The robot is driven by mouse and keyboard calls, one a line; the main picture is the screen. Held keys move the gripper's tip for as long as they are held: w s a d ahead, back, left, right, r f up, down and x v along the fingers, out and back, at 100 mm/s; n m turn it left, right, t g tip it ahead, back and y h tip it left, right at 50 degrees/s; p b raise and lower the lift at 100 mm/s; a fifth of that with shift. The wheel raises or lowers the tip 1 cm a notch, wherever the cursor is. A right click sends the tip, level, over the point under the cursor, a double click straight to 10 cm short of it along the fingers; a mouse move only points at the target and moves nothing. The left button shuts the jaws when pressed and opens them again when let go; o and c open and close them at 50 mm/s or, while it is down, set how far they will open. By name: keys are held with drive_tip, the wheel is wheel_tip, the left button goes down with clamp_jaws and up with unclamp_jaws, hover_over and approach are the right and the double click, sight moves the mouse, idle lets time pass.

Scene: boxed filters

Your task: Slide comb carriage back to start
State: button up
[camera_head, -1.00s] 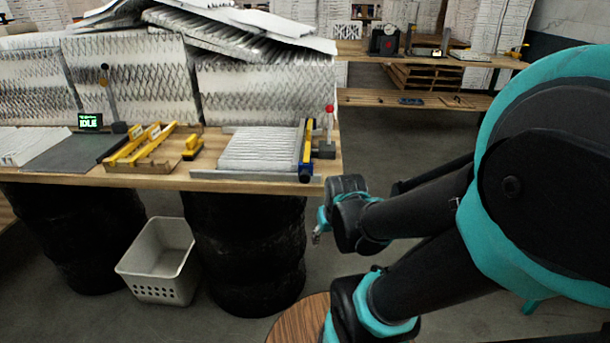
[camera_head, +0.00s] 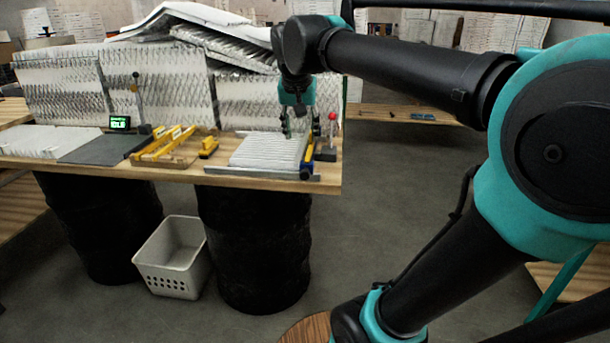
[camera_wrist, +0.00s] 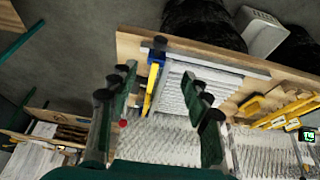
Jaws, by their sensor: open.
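The comb carriage (camera_head: 307,160), a yellow bar with blue ends, lies across the right end of a white pleated filter (camera_head: 268,150) in a metal-railed jig on the bench. In the wrist view the carriage (camera_wrist: 149,97) shows between my spread fingers, closer to the left ones. My gripper (camera_head: 292,128) hangs over the right part of the jig, beside and above the carriage. In the wrist view my gripper (camera_wrist: 160,85) is open and empty. I cannot tell the exact height gap to the carriage.
A red-knobbed lever (camera_head: 331,130) stands just right of the carriage. Yellow combs on a wooden board (camera_head: 165,150) and a small yellow block (camera_head: 208,148) lie left of the jig. Stacked pleated filters (camera_head: 240,95) rise behind. A grey basket (camera_head: 172,260) sits on the floor.

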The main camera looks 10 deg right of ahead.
sight(304, 172)
drive_tip(key=x, duration=1.7)
drive_tip(key=shift+f, duration=0.15)
clamp_jaws()
